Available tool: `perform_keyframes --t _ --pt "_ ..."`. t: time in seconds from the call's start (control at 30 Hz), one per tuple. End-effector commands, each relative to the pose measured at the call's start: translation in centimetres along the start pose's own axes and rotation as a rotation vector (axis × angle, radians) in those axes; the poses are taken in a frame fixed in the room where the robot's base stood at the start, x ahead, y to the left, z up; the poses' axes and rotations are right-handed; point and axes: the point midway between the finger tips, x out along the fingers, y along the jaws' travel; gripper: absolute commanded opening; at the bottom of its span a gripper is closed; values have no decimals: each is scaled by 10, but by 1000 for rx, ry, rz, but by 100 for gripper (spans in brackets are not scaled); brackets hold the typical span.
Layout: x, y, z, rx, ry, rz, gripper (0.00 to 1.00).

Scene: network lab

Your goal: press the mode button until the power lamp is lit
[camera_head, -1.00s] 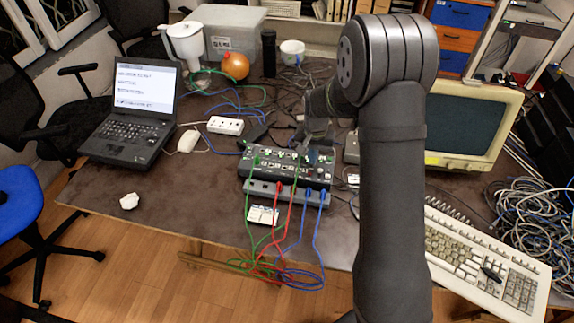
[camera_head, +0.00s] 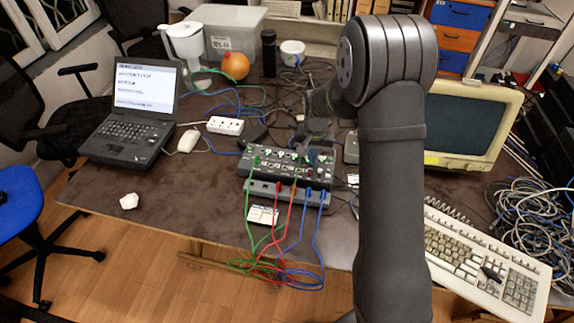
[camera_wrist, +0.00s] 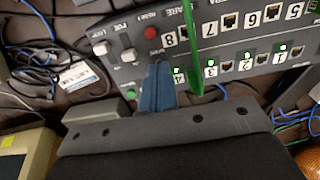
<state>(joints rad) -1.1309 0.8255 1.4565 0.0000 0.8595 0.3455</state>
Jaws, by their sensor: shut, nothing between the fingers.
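The dark grey network device (camera_head: 268,169) stands near the table's front middle, with cables plugged into its front. In the wrist view its panel (camera_wrist: 205,50) carries numbered ports, small green lights, a red round part (camera_wrist: 152,31), pale round knobs (camera_wrist: 127,57) and a green round spot (camera_wrist: 131,94). I cannot tell which part is the mode button or the power lamp; some labels are too small to read. My gripper (camera_wrist: 160,66) is shut and empty, its blue fingers over the panel beside port 8. Its fingers hide part of the panel. I cannot tell whether they touch it.
A green cable (camera_wrist: 190,55) crosses the panel right beside my fingers. Red, green and blue cables hang over the table's front edge. A monitor (camera_head: 465,125) and keyboard (camera_head: 480,262) stand right; a laptop (camera_head: 130,115) stands left. The table's front left is mostly clear.

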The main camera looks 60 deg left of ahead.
Motion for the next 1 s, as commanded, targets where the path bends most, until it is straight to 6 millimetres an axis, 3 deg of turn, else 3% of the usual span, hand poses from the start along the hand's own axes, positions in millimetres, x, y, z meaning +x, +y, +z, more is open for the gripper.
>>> perform_keyframes --t 0.63,1.0 --pt "7 0 0 0 0 0 0" --pt "-9 0 0 0 1 0 0"
